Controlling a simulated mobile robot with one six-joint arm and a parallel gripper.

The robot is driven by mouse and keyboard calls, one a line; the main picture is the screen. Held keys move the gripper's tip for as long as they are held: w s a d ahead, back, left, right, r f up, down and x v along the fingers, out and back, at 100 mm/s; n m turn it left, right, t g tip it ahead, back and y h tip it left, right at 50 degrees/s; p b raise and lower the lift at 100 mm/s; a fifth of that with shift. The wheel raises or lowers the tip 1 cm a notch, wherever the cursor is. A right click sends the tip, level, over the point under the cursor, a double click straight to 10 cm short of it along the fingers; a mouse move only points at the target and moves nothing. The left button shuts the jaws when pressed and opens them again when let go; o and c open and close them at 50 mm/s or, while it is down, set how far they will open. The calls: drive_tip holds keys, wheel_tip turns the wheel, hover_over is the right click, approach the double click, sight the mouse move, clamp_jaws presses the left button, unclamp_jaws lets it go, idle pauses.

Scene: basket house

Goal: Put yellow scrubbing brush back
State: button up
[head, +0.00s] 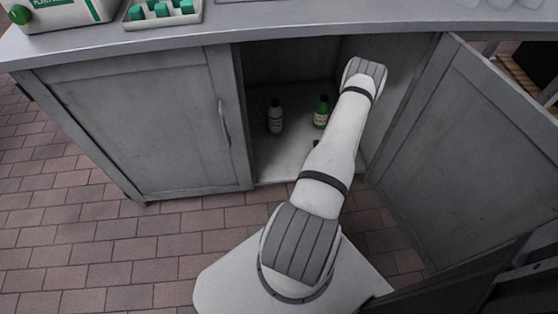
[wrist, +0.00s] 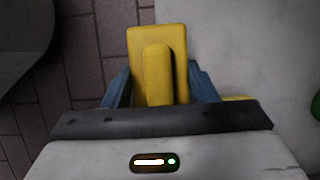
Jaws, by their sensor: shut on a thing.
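The yellow scrubbing brush (wrist: 174,45) shows in the wrist view, with a raised yellow grip along its middle. My gripper (wrist: 160,90) has its two blue-grey fingers on either side of the brush and is shut on it. A further bit of yellow (wrist: 237,98) shows just right of the right finger; I cannot tell what it is. In the head view my arm reaches toward the open cabinet (head: 290,160), and its own links hide the gripper and the brush.
Inside the cabinet stand a grey-white bottle (head: 275,118) and a green bottle (head: 321,112). The open right door (head: 470,150) swings out beside my arm. The left door (head: 150,130) is closed. The counter (head: 270,32) overhangs above, with a tray of green items (head: 160,12). Brick floor lies in front.

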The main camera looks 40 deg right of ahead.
drive_tip(key=w+a+b, duration=0.1)
drive_tip(key=w+a, duration=0.1)
drive_tip(key=w, duration=0.2)
drive_tip(key=w+a+b, duration=0.1)
drive_tip(key=w+a, duration=0.1)
drive_tip(key=w, duration=0.3)
drive_tip(key=w+a+b, duration=0.1)
drive_tip(key=w, duration=0.4)
drive_tip(key=shift+w+a, duration=0.1)
drive_tip(key=shift+a, duration=0.3)
drive_tip(key=shift+w+a+f+b, duration=0.25)
drive_tip(key=shift+w+f+b, duration=0.05)
drive_tip(key=shift+w, duration=0.2)
drive_tip(key=shift+w+a+f+b, duration=0.25)
drive_tip(key=shift+w+b, duration=0.05)
drive_tip(key=shift+w, duration=0.2)
drive_tip(key=shift+f+b, duration=0.4)
drive_tip(key=shift+f, duration=0.3)
drive_tip(key=shift+d+f, duration=0.1)
drive_tip(key=shift+f, duration=0.15)
drive_tip(key=shift+f, duration=0.15)
drive_tip(key=shift+f+b, duration=0.15)
drive_tip(key=shift+b, duration=0.2)
drive_tip(key=o, duration=0.9)
drive_tip(key=shift+o, duration=0.2)
drive_tip(key=shift+s+p, duration=0.1)
drive_tip(key=shift+p, duration=0.25)
